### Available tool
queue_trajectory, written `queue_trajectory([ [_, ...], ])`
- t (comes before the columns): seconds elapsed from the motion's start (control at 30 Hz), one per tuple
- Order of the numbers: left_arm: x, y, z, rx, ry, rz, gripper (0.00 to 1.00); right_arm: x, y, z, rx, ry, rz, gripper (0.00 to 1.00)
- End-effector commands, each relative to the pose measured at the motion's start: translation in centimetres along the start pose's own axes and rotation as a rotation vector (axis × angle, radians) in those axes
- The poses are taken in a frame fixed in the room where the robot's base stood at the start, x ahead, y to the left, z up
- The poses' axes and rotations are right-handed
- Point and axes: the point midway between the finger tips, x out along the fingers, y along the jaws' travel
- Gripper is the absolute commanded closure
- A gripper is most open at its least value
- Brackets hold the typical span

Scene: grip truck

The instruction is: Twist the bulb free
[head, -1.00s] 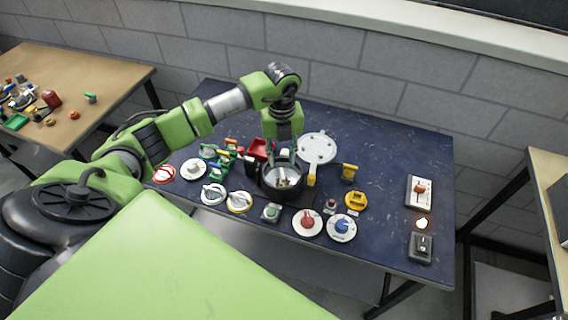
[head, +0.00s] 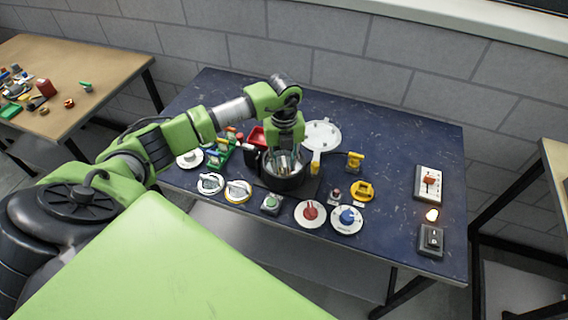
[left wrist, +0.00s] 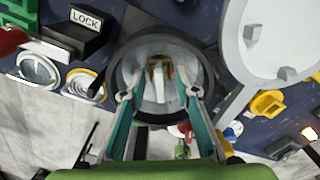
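A round black housing (head: 284,184) stands on the blue table, its round lid swung open behind it. In the left wrist view the housing (left wrist: 121,72) has a grey inner wall, and a pale, narrow piece with a brownish end (left wrist: 160,80) stands in its middle. This may be the bulb, but its shape is hard to make out. My left gripper (head: 286,160) points down into the housing's mouth. In the left wrist view its two fingers (left wrist: 162,92) are spread, one on each side of the pale piece, with gaps between. My right gripper is out of view.
The open lid (head: 322,136) lies close behind the housing. Dials (head: 310,214), a yellow knob (head: 363,191) and a small glowing lamp (head: 432,215) are at the right. The table's back right is clear.

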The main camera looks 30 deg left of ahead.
Motion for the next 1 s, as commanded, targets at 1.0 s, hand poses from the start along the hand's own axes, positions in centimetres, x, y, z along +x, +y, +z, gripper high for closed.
queue_trajectory([
  [1.0,-0.2,0.0,0.0,-0.586,0.001,0.0,1.0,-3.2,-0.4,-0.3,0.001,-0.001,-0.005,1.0],
])
